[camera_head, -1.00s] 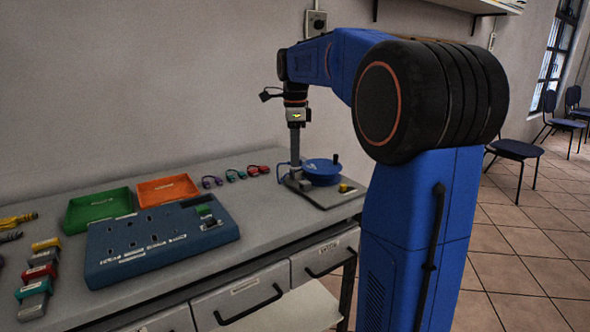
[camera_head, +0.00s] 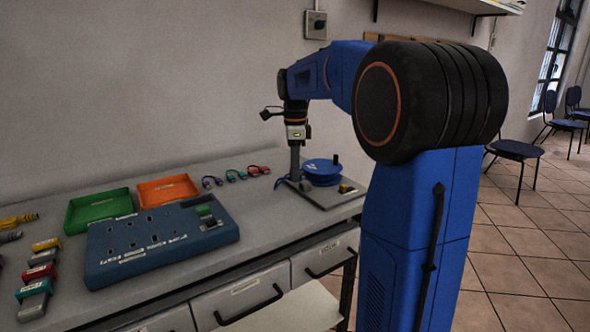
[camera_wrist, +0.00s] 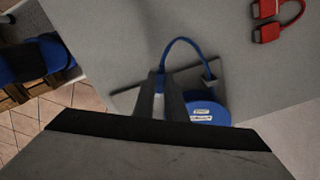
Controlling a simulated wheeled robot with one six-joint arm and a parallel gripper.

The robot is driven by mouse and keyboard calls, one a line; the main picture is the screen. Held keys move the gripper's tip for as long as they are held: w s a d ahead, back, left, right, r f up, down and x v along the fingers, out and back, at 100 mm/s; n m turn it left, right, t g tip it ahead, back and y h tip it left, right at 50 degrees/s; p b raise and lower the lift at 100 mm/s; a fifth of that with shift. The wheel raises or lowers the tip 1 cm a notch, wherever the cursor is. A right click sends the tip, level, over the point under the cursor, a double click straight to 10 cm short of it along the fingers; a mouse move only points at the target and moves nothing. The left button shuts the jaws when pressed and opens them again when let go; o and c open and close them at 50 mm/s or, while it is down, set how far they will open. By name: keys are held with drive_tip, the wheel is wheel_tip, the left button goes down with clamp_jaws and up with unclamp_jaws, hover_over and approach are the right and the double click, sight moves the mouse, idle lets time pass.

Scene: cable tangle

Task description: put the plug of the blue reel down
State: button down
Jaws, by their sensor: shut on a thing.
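The blue reel (camera_head: 322,168) sits on a grey base plate (camera_head: 333,199) at the right end of the bench. It also shows in the wrist view (camera_wrist: 208,115), partly cut off by my gripper's body. My gripper (camera_head: 294,176) points down just left of the reel, low over the plate's left part. In the wrist view its two fingers (camera_wrist: 163,105) are closed on the plug, which is mostly hidden between them. I cannot tell whether the plug touches the plate.
Small coloured connectors with short cables (camera_head: 235,175) lie left of the plate. A blue socket panel (camera_head: 160,240), a green tray (camera_head: 98,210) and an orange tray (camera_head: 167,190) stand further left. Bare bench lies between panel and plate.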

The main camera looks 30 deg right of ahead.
drive_tip(key=shift+f, duration=0.15)
drive_tip(key=c, duration=1.8)
unclamp_jaws()
wheel_tip(320, 180, up, 13)
drive_tip(key=s+a+f+n+t, duration=0.1)
drive_tip(key=s+a+f+n, duration=0.4)
drive_tip(key=s, duration=0.5)
drive_tip(key=s+a+f+n+t, duration=0.2)
drive_tip(key=s+a+f+n, duration=0.3)
drive_tip(key=s+f+n, duration=0.5)
drive_tip(key=s+a+f+n+t, duration=0.1)
drive_tip(key=s+a+f+n, duration=0.4)
drive_tip(key=s+f+n, duration=0.3)
wheel_tip(320, 180, down, 2)
drive_tip(key=s, duration=0.2)
drive_tip(key=shift+s+f+t, duration=0.15)
drive_tip(key=shift+s+t, duration=0.15)
drive_tip(key=shift+t, duration=0.1)
